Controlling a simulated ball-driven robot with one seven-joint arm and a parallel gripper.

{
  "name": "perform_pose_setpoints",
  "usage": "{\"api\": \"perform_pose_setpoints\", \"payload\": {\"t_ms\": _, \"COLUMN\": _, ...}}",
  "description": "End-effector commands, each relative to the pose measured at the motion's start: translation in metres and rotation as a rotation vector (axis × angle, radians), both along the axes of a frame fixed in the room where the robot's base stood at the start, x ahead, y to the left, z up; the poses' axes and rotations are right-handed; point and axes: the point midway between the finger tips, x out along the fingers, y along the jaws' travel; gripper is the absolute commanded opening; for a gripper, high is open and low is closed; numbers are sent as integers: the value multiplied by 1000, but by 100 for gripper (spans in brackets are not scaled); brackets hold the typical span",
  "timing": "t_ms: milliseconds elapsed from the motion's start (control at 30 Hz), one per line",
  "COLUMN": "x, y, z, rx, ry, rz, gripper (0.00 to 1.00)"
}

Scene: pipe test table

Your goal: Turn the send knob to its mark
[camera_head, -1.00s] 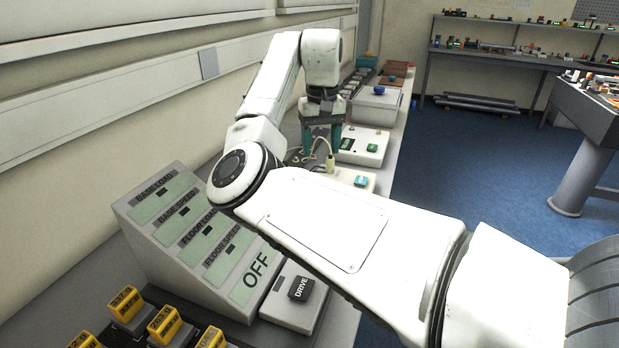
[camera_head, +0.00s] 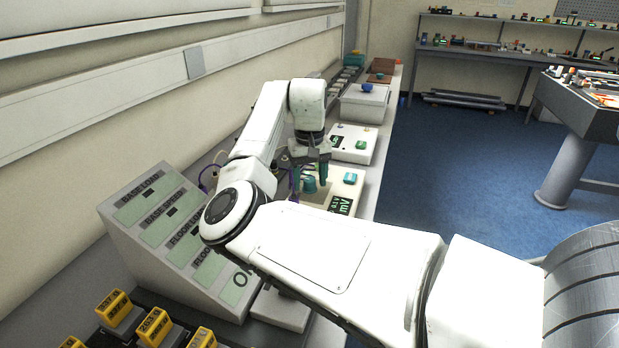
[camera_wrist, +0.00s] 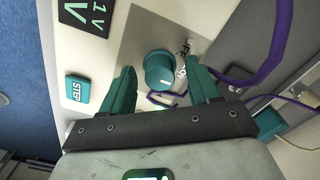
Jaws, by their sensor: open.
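A round teal knob with a pale pointer line (camera_wrist: 159,70) sits on a grey panel of a cream box in the wrist view. The pointer line faces the gripper's palm. My gripper (camera_wrist: 163,76) is open, with one teal finger on each side of the knob and visible gaps between. In the head view the gripper (camera_head: 310,174) is over the same box, with the teal knob (camera_head: 309,185) low between its fingers.
A purple cable (camera_wrist: 265,65) runs close beside one finger. Another box with a green button (camera_head: 361,145) stands behind. A sloped panel (camera_head: 170,235) stands at the left.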

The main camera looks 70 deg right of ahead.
Motion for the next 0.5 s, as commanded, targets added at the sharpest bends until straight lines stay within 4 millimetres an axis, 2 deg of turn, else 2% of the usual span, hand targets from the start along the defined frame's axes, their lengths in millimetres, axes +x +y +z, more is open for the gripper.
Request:
{"api": "perform_pose_setpoints", "payload": {"t_ms": 67, "x": 0, "y": 0, "z": 0, "rx": 0, "ry": 0, "rz": 0, "gripper": 58}}
{"api": "perform_pose_setpoints", "payload": {"t_ms": 500, "x": 0, "y": 0, "z": 0, "rx": 0, "ry": 0, "rz": 0, "gripper": 16}}
